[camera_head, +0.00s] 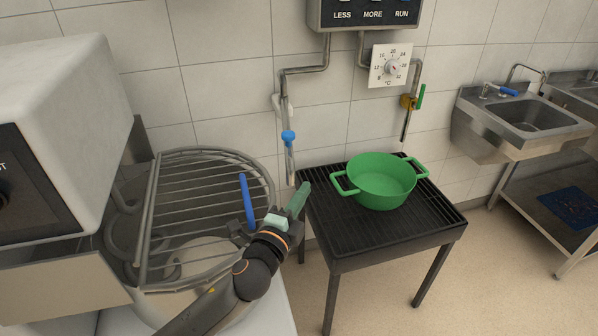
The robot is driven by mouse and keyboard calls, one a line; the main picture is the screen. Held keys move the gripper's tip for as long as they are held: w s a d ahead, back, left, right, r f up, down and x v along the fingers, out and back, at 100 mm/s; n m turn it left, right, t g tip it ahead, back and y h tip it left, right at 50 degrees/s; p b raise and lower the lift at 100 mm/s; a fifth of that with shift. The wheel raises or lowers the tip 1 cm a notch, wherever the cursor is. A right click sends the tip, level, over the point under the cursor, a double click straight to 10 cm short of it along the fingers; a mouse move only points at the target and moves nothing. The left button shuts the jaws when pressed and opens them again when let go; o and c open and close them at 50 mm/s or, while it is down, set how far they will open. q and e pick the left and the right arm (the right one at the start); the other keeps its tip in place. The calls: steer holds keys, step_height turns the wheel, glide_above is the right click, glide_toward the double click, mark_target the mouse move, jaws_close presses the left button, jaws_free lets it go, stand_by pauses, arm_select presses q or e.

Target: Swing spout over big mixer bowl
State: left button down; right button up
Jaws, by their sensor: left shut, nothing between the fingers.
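The metal spout (290,165) comes down the wall from a pipe under the control box, with a blue sleeve (288,137) partway along it. Its lower end hangs between the mixer and the black stand, to the right of the bowl guard. The big mixer bowl (160,300) is at the left, under a wire guard (152,215) with a blue handle (247,200). My left gripper (303,188) has green fingers, shut and empty, pointing up just right of the spout's lower end. I cannot tell whether it touches the spout. My right gripper is not in view.
A green pot (380,182) stands on a black slatted stand (430,222) right of the spout. The white mixer head (65,100) rises at the left. A control box (365,14) and dial (391,66) are on the wall. A steel sink (520,115) is far right.

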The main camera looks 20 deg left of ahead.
arm_select(q)
steer(key=w+a, duration=0.3)
steer(key=w, duration=0.2)
steer(key=shift+w+p, duration=0.4)
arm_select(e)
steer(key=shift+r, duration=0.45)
arm_select(q)
steer(key=shift+a+f, duration=0.1)
